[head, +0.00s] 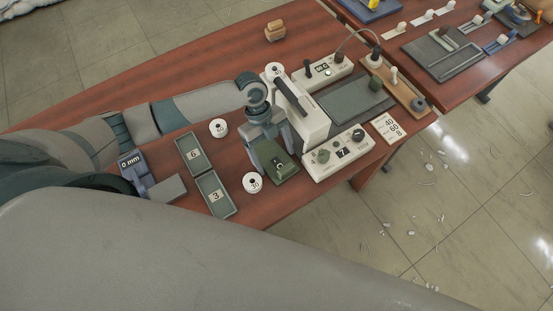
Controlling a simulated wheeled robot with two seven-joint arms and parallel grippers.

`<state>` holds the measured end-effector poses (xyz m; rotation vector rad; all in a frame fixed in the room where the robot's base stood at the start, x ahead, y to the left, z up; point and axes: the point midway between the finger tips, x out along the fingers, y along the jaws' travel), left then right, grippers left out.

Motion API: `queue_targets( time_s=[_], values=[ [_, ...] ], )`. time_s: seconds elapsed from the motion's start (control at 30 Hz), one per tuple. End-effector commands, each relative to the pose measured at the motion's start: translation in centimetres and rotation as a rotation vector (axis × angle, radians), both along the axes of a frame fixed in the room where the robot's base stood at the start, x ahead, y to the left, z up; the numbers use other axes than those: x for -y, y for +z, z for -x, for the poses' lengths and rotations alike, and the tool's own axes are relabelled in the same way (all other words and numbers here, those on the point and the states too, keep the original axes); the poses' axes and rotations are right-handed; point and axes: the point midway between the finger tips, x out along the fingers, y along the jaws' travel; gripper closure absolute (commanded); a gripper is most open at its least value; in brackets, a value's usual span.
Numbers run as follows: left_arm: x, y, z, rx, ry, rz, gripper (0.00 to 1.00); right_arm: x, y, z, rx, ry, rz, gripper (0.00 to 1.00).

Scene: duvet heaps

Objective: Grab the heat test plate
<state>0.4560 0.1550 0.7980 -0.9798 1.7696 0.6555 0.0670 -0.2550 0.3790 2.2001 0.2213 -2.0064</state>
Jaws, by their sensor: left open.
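A small dark green plate with a "°C" mark (286,176), which looks like the heat test plate, lies on the reddish wooden table (330,194), left of a white box with a dial. My left gripper (275,160) points down over this plate. Its two fingers are apart, one at each side of the plate's far end. Whether the fingers touch the plate cannot be told. My right gripper is not in view.
A white device with a black handle (312,121) stands close right of my gripper, beside a dial box (338,153) and a dark flat pad (352,102). White round weights (252,183) and green trays numbered 6 (194,155) and 3 (215,196) lie left.

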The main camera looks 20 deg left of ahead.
Motion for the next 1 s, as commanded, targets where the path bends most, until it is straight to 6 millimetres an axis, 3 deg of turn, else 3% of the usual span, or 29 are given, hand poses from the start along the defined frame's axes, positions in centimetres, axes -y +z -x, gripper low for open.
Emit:
queue_targets(
  time_s=[0.77,0.8,0.93,1.0],
  values=[
    [-0.02,-0.23,-0.03,0.001,0.0,-0.001,0.2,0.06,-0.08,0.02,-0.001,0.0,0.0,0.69],
    [-0.02,-0.25,-0.04,0.001,0.0,0.0,0.23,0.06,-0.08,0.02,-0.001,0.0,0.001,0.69],
    [-0.02,-0.24,-0.02,0.0,0.0,0.0,0.54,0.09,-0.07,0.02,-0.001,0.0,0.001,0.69],
    [-0.01,-0.23,-0.03,0.001,0.0,0.0,0.55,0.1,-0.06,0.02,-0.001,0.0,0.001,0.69]
  ],
)
